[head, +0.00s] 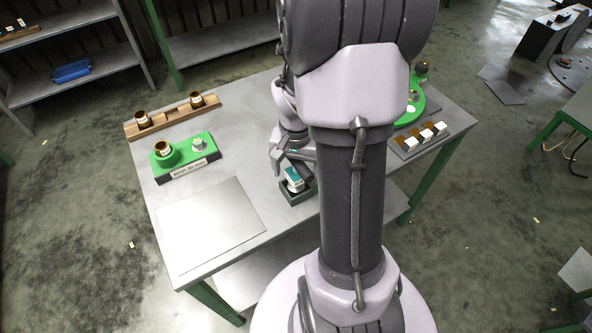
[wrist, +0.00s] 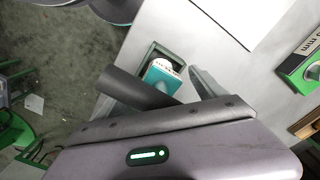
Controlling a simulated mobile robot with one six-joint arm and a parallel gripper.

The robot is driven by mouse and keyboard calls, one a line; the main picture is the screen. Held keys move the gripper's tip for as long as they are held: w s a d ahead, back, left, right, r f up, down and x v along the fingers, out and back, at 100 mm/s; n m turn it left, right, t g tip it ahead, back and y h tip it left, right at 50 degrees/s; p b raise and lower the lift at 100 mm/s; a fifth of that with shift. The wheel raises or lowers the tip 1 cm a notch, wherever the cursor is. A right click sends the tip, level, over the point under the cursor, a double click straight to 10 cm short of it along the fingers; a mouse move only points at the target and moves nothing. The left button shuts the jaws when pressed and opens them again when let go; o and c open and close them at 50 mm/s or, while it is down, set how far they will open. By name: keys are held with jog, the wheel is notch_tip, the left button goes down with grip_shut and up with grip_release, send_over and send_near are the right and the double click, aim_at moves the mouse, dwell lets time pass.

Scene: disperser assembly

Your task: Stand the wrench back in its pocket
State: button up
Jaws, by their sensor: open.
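A teal block with a white end (head: 294,178) sits in a small dark green open-topped box (head: 299,197) at the table's front edge. I cannot tell whether this block is the wrench; no other wrench shape is plain. The wrist view shows the teal block (wrist: 163,77) inside the green box (wrist: 149,54), its lower part hidden by a finger. My gripper (head: 289,162) is open just above the box, and in the wrist view my gripper (wrist: 152,76) has a finger on either side of the block. Contact with it cannot be told.
A green holder with a label (head: 187,159) and a wooden rack (head: 172,117) with two brown jars stand at the left. A flat grey plate (head: 210,225) lies at the front left.

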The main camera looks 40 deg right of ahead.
notch_tip(320, 180, up, 12)
jog(key=p, duration=0.5)
jog(key=shift+r, duration=0.2)
jog(key=a+r+n+t, duration=0.3)
jog(key=a+r, duration=0.5)
jog(key=a, duration=0.4)
jog(key=s+a+r+n+t+y, duration=0.1)
jog(key=s+a+r+n, duration=0.15)
jog(key=a, duration=0.35)
jog(key=s+a+r+n+t+y, duration=0.1)
jog(key=s+a+r+n+t, duration=0.1)
jog(key=s+a+r, duration=0.3)
notch_tip(320, 180, down, 8)
jog(key=a+b, duration=0.1)
jog(key=b, duration=0.4)
jog(key=shift+w+b, duration=0.15)
jog(key=shift+b, duration=0.15)
jog(key=shift+r, duration=0.1)
